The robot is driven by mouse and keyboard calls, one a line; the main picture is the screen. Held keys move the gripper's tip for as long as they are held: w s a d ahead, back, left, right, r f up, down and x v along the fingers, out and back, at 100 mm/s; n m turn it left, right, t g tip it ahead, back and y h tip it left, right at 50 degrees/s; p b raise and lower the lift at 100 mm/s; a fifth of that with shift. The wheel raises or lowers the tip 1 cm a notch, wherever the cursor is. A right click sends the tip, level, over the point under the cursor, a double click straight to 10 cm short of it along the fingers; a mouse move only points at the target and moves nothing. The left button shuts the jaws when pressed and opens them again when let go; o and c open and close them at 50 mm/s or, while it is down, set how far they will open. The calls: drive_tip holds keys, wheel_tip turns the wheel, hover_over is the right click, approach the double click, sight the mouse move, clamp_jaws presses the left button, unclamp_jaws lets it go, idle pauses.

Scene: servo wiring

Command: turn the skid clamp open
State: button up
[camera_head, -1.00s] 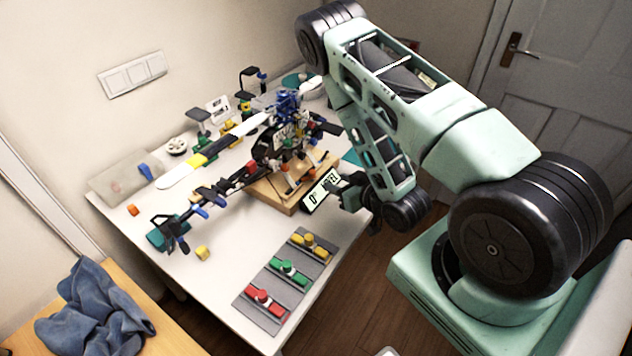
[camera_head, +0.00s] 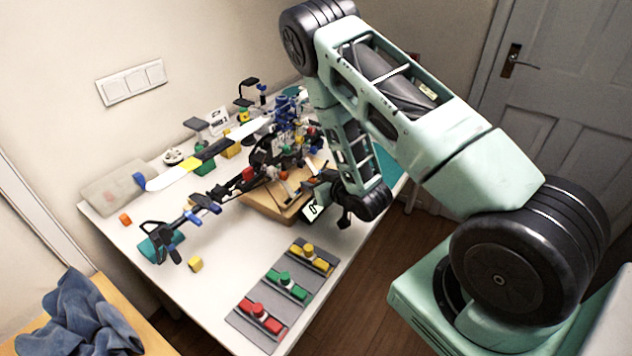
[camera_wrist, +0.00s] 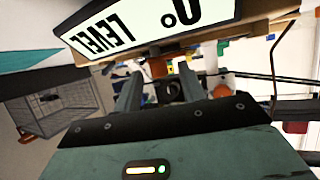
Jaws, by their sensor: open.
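A model helicopter (camera_head: 262,168) stands on a wooden block (camera_head: 262,207) on the white table. A sign reading "0° LEVEL" (camera_wrist: 145,22) is at the block's front; in the head view it is partly covered by my gripper (camera_head: 318,187). In the wrist view my gripper (camera_wrist: 160,88) is open, its two fingers reaching towards the block just below the sign. A small dark round part (camera_wrist: 168,90) with an orange-red piece (camera_wrist: 157,67) above it shows between the fingers. I cannot tell whether this is the skid clamp, or whether the fingers touch it.
A grey panel (camera_head: 242,318) with red, green and yellow clamp-like parts lies at the table's front right. A grey mesh basket (camera_wrist: 60,108) shows in the wrist view. The table's front middle is clear.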

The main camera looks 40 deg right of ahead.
clamp_jaws()
drive_tip(key=shift+d+n+y+b, duration=0.15)
drive_tip(key=shift+n+y, duration=0.5)
drive_tip(key=shift+y, duration=0.05)
drive_tip(key=shift+d+n+y+b, duration=0.15)
drive_tip(key=shift+n+y, duration=0.5)
drive_tip(key=shift+y, duration=0.05)
drive_tip(key=shift+w+d+n+g+y, duration=0.15)
drive_tip(key=shift+n+g+y, duration=0.85)
drive_tip(key=shift+n+y, duration=0.65)
drive_tip(key=shift+y, duration=0.35)
unclamp_jaws()
